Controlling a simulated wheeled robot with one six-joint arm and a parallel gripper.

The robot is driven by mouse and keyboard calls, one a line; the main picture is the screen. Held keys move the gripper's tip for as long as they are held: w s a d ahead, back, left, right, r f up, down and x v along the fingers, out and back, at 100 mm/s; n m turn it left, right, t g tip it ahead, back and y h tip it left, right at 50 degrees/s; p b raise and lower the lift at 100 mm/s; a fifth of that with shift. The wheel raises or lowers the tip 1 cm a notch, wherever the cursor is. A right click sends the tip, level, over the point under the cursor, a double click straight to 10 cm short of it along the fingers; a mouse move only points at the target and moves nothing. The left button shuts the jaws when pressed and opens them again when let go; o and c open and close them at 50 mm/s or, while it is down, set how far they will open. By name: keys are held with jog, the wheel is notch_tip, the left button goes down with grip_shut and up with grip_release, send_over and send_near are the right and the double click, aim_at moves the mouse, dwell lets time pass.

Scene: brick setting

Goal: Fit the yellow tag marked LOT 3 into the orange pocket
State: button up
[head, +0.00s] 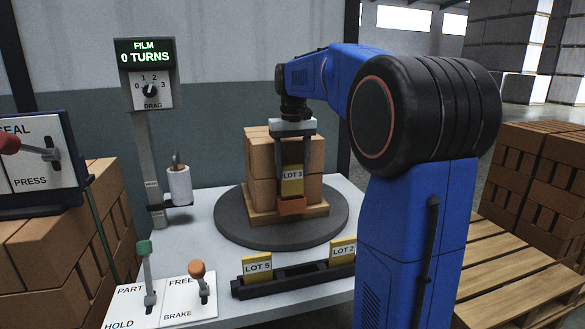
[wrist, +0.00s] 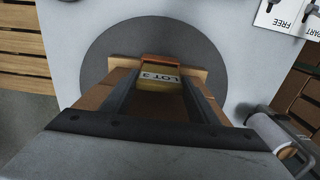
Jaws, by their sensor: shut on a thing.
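The yellow tag marked LOT 3 (head: 292,174) is upright between the two dark fingers of my gripper (head: 292,188), which is shut on it. It also shows in the wrist view (wrist: 159,78), its lettering readable. The orange pocket (head: 292,207) is on the near side of the brick stack, low down by the wooden base. The tag's lower edge meets the pocket's top edge in the head view. In the wrist view the orange pocket (wrist: 162,58) shows just beyond the tag. I cannot tell whether the tag's lower end is inside the pocket.
The brick stack (head: 258,158) stands on a wooden base on the grey turntable (head: 236,222). A black rack (head: 290,284) in front holds tags LOT 5 (head: 257,267) and LOT 2 (head: 342,251), with a gap between. A lever panel (head: 175,302) and film roll (head: 179,186) stand left.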

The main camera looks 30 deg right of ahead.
aim_at(293, 195)
jog(key=shift+f, duration=1.55)
jog(key=o, duration=1.2)
notch_tip(293, 195, up, 18)
jog(key=shift+f, duration=0.25)
jog(key=s+a+f+n+t, duration=0.1)
jog(key=s+a+f, duration=0.45)
jog(key=s, duration=0.25)
jog(key=s+a+f+n+t, duration=0.1)
jog(key=s+a+f, duration=0.4)
jog(key=s+f, duration=0.15)
jog(key=s+a+f+t, duration=0.1)
jog(key=s+f, duration=0.4)
jog(key=f, duration=0.1)
jog(key=s+a+f+t, duration=0.1)
jog(key=s+a+f, duration=0.1)
jog(key=s+f, duration=0.3)
jog(key=s+a+f+n, duration=0.1)
jog(key=s+a+f, duration=0.1)
jog(key=s+f, duration=0.3)
jog(key=shift+s+a+f+t, duration=0.1)
jog(key=shift+s+f+t, duration=0.1)
jog(key=shift+f, duration=0.6)
jog(key=shift+s+f+t, duration=0.1)
jog(key=shift+f+t, duration=0.1)
jog(key=shift+f, duration=0.6)
